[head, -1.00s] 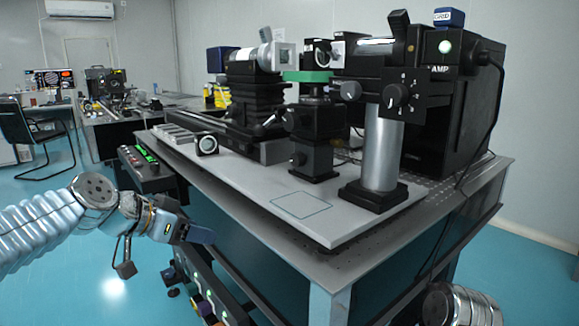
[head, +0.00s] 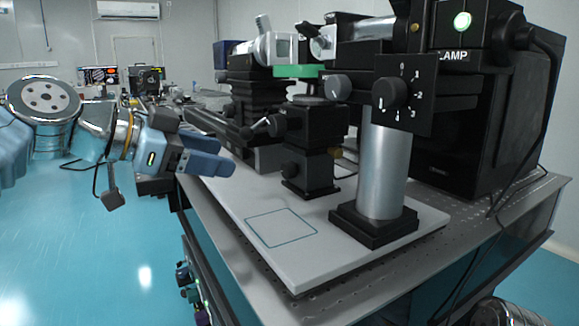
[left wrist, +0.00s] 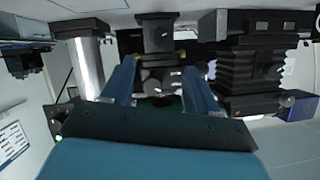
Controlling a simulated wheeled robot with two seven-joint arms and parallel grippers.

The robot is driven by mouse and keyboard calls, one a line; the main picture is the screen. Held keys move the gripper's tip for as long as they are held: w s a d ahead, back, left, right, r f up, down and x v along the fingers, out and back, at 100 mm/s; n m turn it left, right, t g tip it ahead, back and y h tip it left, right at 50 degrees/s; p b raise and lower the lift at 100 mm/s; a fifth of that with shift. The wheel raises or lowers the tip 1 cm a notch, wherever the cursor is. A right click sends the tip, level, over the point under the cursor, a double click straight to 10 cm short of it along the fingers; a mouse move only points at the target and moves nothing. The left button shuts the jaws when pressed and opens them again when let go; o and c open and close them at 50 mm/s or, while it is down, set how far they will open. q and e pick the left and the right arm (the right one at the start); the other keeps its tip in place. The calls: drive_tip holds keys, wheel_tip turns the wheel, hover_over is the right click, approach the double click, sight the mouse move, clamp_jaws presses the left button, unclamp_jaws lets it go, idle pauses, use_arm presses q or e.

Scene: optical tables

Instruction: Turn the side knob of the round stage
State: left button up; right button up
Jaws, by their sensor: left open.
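I cannot tell for sure which is the side knob. My left gripper (head: 219,156) is open and empty, left of the stack and apart from it, its blue fingers pointing towards it. In the left wrist view, which looks upside down, the stack (left wrist: 158,38) shows between the open fingers. My right gripper is out of view.
A silver post (head: 382,165) on a black base stands right of the stack, carrying a dial box (head: 405,95). A black lamp housing (head: 470,130) is behind it. The white board (head: 325,262) is bare at its front, apart from an outlined square.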

sight(284, 171)
use_arm(q)
drive_tip(key=p+x, duration=0.1)
drive_tip(key=x, duration=1.2)
drive_tip(key=shift+a, duration=0.1)
drive_tip(key=c, duration=1)
drive_tip(key=shift+c, duration=0.2)
drive_tip(key=shift+w+a+n+g+h, duration=0.1)
drive_tip(key=shift+n+g+h, duration=0.5)
drive_tip(key=shift+n, duration=0.6)
drive_tip(key=shift+n+g+h, duration=0.4)
drive_tip(key=shift+n+g, duration=0.4)
drive_tip(key=shift+n, duration=0.3)
